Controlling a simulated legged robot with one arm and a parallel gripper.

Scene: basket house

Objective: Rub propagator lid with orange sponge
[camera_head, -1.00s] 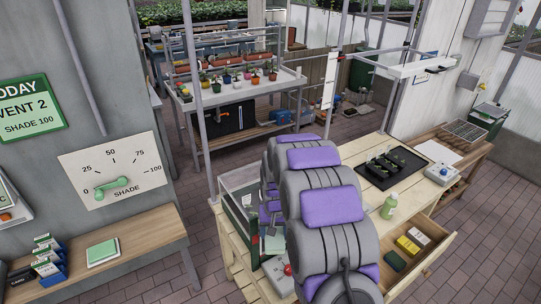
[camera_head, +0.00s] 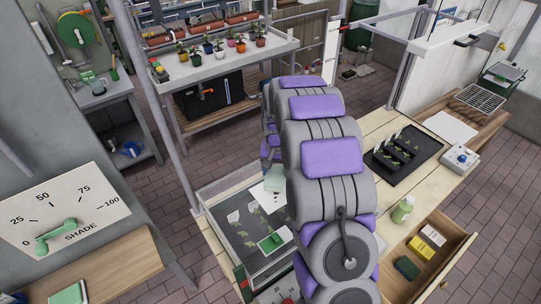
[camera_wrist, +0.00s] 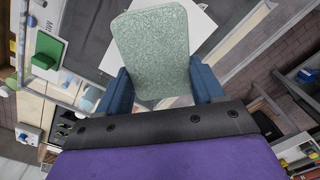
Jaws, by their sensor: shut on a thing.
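The propagator (camera_head: 222,262) is a framed box with a clear lid on the wooden bench, left of my arm. A green block-like handle (camera_head: 271,242) sits on the lid; it also shows at the left of the wrist view (camera_wrist: 48,50). In the wrist view my gripper (camera_wrist: 162,90) has its blue fingers shut on a pale green speckled pad (camera_wrist: 152,42). The pad (camera_head: 273,180) shows in the head view over the propagator's far end. Contact with the lid cannot be told. I see no clearly orange sponge; the held pad looks green.
A green bottle (camera_head: 402,210) and a black tray (camera_head: 403,160) stand on the bench. A potted-plant table (camera_head: 220,62) stands behind.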

